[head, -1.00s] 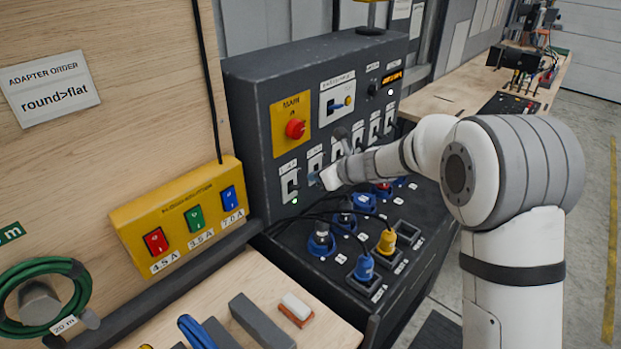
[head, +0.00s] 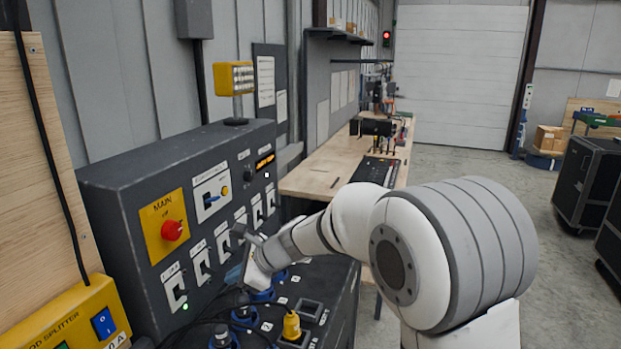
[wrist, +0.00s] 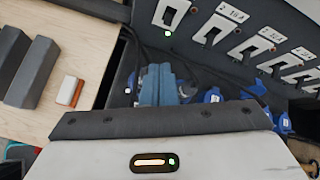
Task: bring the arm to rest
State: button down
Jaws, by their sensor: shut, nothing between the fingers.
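My arm reaches from the lower right of the head view to the front of a dark control panel (head: 110,215). My gripper (head: 240,235) is beside the panel's row of white switches (head: 201,262), above the blue sockets. Whether it touches the panel cannot be told. In the wrist view the gripper's blue-grey fingers (wrist: 160,85) are together with nothing between them. Blue plugs (wrist: 212,96) and black cables lie just beyond the fingers.
A red main knob (head: 173,230) on a yellow plate sits on the panel. A yellow plug (head: 291,325) stands in the lower deck. A wooden bench (head: 310,180) is behind. Open floor (head: 450,165) lies to the right, with dark cases (head: 585,180) at the far right.

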jog(key=s+d+f+n+h+b, duration=0.2)
jog(key=s+d+n+h, duration=0.2)
jog(key=s+d+n, duration=0.4)
jog(key=s+d+f+n+h+b, duration=0.3)
jog(key=s+d+n+h, duration=0.2)
jog(key=s+d, duration=1.2)
jog(key=d+n, duration=0.3)
jog(key=d, duration=0.5)
jog(key=shift+d+n+h, duration=0.2)
jog(key=shift+n+h, duration=0.1)
jog(key=shift+s, duration=0.15)
